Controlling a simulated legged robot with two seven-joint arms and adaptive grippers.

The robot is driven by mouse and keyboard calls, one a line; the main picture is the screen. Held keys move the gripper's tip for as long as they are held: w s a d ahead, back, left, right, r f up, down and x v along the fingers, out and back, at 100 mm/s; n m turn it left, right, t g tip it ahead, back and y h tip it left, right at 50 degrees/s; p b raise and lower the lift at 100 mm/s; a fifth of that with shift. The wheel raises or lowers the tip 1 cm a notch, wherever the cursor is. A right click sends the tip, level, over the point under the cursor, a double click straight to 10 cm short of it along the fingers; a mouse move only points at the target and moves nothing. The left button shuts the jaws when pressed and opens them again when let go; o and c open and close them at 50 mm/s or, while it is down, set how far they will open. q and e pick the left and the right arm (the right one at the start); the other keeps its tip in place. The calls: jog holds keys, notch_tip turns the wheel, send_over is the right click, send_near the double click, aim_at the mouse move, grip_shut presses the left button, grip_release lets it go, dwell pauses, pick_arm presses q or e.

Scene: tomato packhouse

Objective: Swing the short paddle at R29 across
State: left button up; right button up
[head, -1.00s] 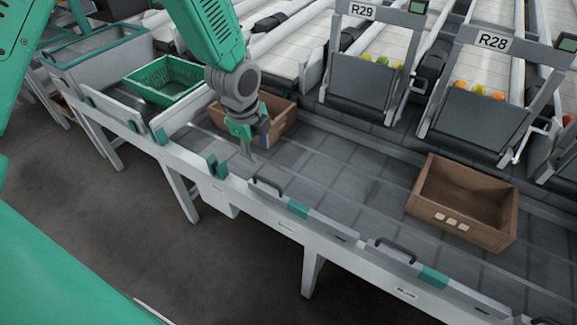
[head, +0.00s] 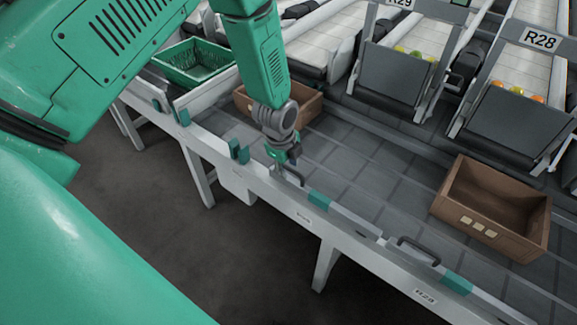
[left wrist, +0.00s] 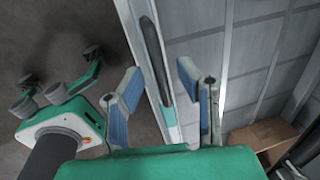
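The short paddle at R29 (head: 319,199) lies along the front rail of the belt, with a teal end block and a black handle. Its black handle (left wrist: 152,48) shows in the left wrist view, lengthwise between my two fingertips. My left gripper (head: 288,163) points down at this handle and partly hides it in the head view. In the left wrist view my left gripper (left wrist: 160,70) is open, one finger on each side of the handle's line. I cannot tell whether it touches the handle. My right gripper is in no view.
A brown box (head: 462,216) stands on the belt at right; another brown box (head: 310,104) stands behind my left arm. A green crate (head: 190,66) is further left. The R28 paddle's handle (head: 420,250) is along the same rail. The belt between the boxes is clear.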

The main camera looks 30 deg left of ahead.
pick_arm(q)
jog(key=shift+d+r, duration=0.15)
jog(key=shift+d, duration=0.2)
grip_shut()
jog(key=shift+d, duration=0.2)
